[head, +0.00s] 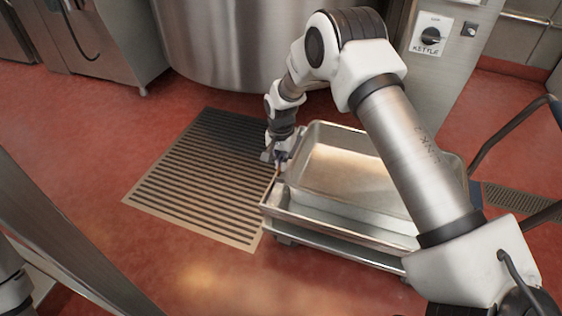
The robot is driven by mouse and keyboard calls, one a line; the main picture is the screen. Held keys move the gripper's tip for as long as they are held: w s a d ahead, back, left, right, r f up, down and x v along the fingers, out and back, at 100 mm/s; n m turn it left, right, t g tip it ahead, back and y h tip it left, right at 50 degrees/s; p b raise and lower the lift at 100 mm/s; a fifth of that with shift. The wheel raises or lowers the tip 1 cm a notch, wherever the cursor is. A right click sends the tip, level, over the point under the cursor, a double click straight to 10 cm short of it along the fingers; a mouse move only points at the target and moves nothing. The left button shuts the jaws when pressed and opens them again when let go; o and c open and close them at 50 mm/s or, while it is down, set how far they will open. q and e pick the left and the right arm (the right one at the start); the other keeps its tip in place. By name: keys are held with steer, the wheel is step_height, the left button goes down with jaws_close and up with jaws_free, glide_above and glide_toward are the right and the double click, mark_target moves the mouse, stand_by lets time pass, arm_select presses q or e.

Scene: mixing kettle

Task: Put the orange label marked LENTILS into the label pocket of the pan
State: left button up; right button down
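The metal pan (350,165) is a rectangular, shiny pan in the middle of the head view, sitting on a low steel cart (285,222). My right arm crosses in front of its right part and hides some of it. My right gripper (276,164) points down at the pan's left side, close to the rim. The fingers are small, and I cannot tell whether they are open or shut. I cannot make out the label pocket. My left gripper is out of view.
A large steel kettle (235,45) stands behind the cart. A floor drain grate (195,180) lies to the left of the cart. A dark cart handle (510,130) rises at the right. Red floor is open in front.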

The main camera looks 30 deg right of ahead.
steer(key=shift+f, duration=0.15)
steer(key=c, duration=1.2)
jaws_free()
steer(key=shift+c, duration=0.2)
steer(key=shift+o, duration=0.3)
steer(key=o, duration=0.4)
step_height(320, 180, up, 7)
steer(key=p, duration=0.7)
